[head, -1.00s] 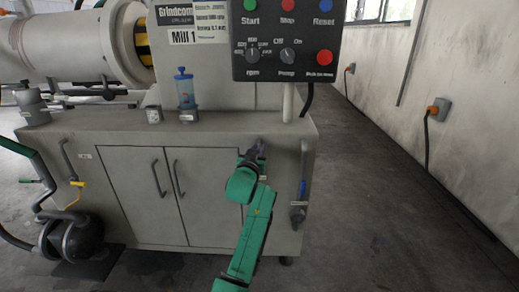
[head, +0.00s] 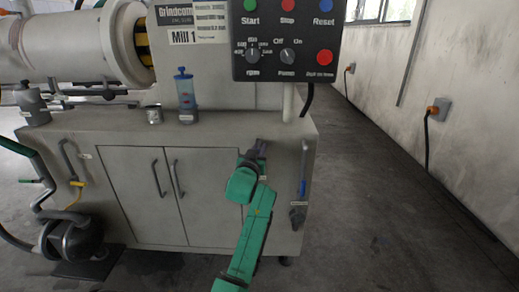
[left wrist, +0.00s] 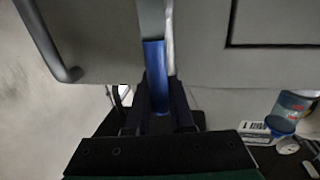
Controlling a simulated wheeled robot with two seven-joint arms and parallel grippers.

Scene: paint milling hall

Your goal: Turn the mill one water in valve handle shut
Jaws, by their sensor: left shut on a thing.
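A valve with a blue handle (left wrist: 155,72) shows in the left wrist view, running up from between the fingers to a grey stem at the top edge. My left gripper (left wrist: 158,100) is shut on this handle, with a dark finger on each side. In the head view my left gripper (head: 261,143) is at the upper right of the cabinet front, below the worktop edge, and hides the handle there. No readable label shows which valve it is. My right gripper is not in view.
The Mill 1 cabinet (head: 130,185) has a bent pipe with another blue handle (head: 302,188) close right of my gripper. A control panel (head: 288,45) hangs above. The floor at right is clear.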

